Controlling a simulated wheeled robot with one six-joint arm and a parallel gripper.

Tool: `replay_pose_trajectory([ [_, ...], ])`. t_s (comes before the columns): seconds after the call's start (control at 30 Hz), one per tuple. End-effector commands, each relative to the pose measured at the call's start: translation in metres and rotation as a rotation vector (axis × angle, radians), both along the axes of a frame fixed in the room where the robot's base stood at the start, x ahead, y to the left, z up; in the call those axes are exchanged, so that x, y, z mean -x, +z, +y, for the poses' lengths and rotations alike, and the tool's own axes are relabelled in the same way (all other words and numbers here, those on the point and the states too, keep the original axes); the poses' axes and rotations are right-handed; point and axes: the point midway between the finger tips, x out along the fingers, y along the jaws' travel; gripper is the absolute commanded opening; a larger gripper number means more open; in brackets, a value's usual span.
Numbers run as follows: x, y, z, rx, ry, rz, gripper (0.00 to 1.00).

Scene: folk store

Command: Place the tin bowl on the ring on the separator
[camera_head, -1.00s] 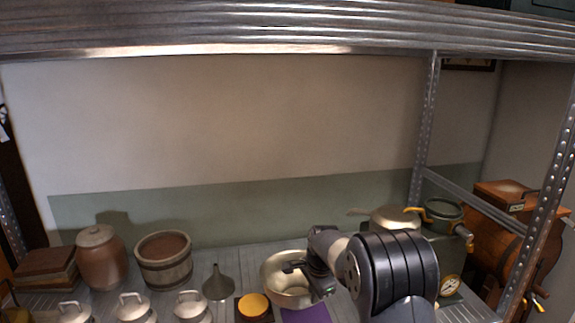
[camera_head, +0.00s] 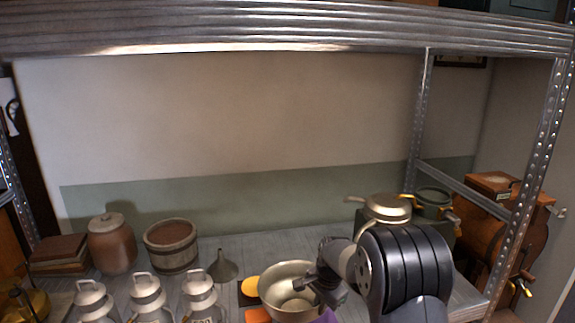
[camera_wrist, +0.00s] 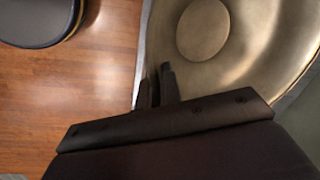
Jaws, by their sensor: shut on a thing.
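The tin bowl (camera_head: 272,297) is a wide pale metal bowl near the front middle of the shelf, upright in the head view. My gripper (camera_head: 312,284) is shut on its right rim. In the wrist view, the fingers (camera_wrist: 158,88) meet the wall of the bowl (camera_wrist: 245,50), which fills the upper right. I cannot tell the gap beneath the bowl. At the right stands a dark green boxy unit, perhaps the separator (camera_head: 364,221), largely hidden by my arm. A lidded pan (camera_head: 388,207) and a round green piece with orange handles (camera_head: 434,196), perhaps the ring, are on top.
A funnel (camera_head: 222,267), wooden bucket (camera_head: 171,247), brown jar (camera_head: 111,246) and milk cans (camera_head: 147,297) stand left of the bowl. Yellow (camera_head: 250,286) and purple (camera_head: 327,316) pieces lie close to it. A metal post (camera_head: 420,115) rises at the right.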

Motion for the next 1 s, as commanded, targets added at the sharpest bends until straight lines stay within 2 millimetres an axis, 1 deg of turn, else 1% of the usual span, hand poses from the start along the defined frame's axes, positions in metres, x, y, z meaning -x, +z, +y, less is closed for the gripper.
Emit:
replay_pose_trajectory([
  [0.17, 0.021, -0.012, -0.012, 0.000, 0.147, 0.000, 0.00],
  [0.5, 0.075, -0.045, -0.040, -0.002, 0.535, 0.003, 0.00],
  [0.7, 0.102, -0.061, -0.054, -0.001, 0.737, 0.002, 0.00],
  [0.83, 0.113, -0.068, -0.060, 0.000, 0.822, 0.000, 0.00],
  [1.0, 0.119, -0.072, -0.063, 0.000, 0.874, 0.000, 0.00],
])
